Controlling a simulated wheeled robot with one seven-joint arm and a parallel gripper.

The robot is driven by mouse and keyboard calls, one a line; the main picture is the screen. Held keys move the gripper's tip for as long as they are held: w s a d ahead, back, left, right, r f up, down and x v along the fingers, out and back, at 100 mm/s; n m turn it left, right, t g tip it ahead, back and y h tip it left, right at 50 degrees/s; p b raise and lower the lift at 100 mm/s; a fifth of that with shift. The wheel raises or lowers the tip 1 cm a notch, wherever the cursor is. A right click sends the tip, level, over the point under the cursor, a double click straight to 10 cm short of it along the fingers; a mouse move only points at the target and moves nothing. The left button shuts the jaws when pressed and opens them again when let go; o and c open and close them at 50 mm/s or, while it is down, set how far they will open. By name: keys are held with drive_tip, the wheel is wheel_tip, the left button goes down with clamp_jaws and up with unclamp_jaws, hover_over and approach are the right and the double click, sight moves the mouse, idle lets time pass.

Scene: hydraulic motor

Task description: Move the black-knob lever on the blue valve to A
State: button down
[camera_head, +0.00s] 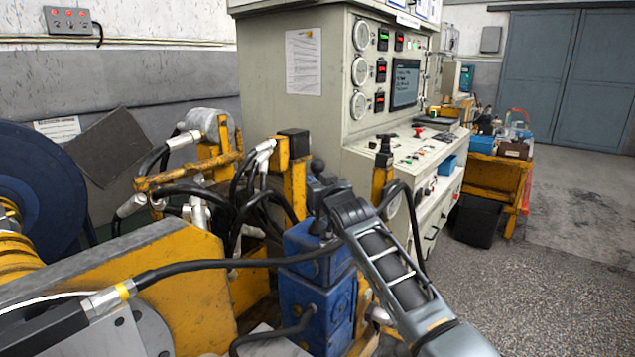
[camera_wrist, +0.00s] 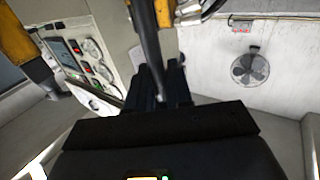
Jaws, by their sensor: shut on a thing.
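The blue valve (camera_head: 312,290) stands upright among hoses at the middle bottom of the head view. The black-knob lever (camera_head: 317,166) rises above its top, with the round knob showing just above my gripper (camera_head: 322,192). My arm reaches in from the lower right, and my gripper is shut on the lever, hiding most of its shaft. In the wrist view, a dark rod, the lever (camera_wrist: 148,45), runs down to between the fingers of my gripper (camera_wrist: 162,88). No A mark can be made out on the valve.
Black hoses (camera_head: 265,205) and yellow frame parts (camera_head: 190,295) crowd the left of the valve. A control cabinet (camera_head: 290,110) with gauges stands behind it. The floor (camera_head: 560,240) on the right is open. The wrist view also shows a wall fan (camera_wrist: 250,68).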

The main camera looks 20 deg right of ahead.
drive_tip(key=shift+s+a+f+n+t+y+b, duration=0.25)
drive_tip(key=shift+s+a+n+t+b, duration=0.45)
drive_tip(key=shift+b, duration=0.8)
drive_tip(key=shift+s+a+f+n+t+y+b, duration=0.15)
drive_tip(key=shift+s+a+f+n+t+b, duration=0.2)
drive_tip(key=shift+a+n+b, duration=0.85)
drive_tip(key=shift+s+a+f+n+t+y+b, duration=0.2)
drive_tip(key=shift+s+a+n+t+b, duration=0.3)
drive_tip(key=shift+b, duration=1.25)
drive_tip(key=shift+s, duration=0.1)
drive_tip(key=c, duration=1.2)
unclamp_jaws()
drive_tip(key=shift+r, duration=0.1)
drive_tip(key=shift+s+d, duration=0.1)
drive_tip(key=shift+s, duration=0.05)
